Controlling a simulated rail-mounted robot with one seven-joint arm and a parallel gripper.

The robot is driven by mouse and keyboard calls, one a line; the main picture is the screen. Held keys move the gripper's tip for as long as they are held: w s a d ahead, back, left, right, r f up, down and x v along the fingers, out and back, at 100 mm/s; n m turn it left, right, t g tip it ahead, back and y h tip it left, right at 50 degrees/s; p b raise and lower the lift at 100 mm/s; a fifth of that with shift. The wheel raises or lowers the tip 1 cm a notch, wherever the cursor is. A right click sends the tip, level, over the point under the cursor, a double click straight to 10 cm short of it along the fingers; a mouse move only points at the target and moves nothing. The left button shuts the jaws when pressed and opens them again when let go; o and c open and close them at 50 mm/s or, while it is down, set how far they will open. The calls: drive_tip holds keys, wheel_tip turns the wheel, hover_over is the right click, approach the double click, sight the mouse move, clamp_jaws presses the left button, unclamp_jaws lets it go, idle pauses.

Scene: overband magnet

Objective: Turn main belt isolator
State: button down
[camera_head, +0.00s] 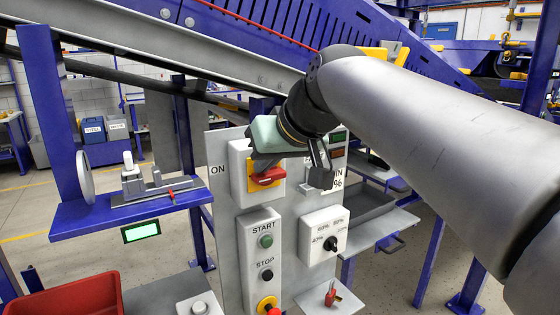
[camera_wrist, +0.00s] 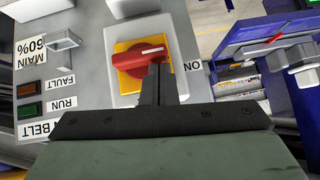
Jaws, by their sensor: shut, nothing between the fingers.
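The main belt isolator is a red rotary handle (camera_head: 267,177) on a yellow plate in a pale box (camera_head: 239,180) on the grey control panel. In the wrist view, which is upside down, the red handle (camera_wrist: 138,60) lies nearly level, one end toward the ON label (camera_wrist: 193,66). My gripper (camera_wrist: 158,78) is shut and empty, its fingertips at the lower edge of the handle near the ON-side end. I cannot tell whether they touch it.
A grey bracket (camera_head: 320,168) stands out from the panel right of the isolator. Below are the START/STOP box (camera_head: 263,255) and a percentage selector (camera_head: 325,236). A blue shelf (camera_head: 130,208) with a clamp-like device stands left. The conveyor frame (camera_head: 230,50) runs above.

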drive_tip(key=shift+r, duration=0.1)
drive_tip(key=shift+r+p, duration=0.95)
drive_tip(key=shift+r, duration=0.15)
drive_tip(key=a+r+p+v, duration=0.1)
drive_tip(key=p+v, duration=0.1)
drive_tip(key=v, duration=1)
drive_tip(key=shift+w+a+r, duration=0.15)
drive_tip(key=shift+a+r, duration=0.15)
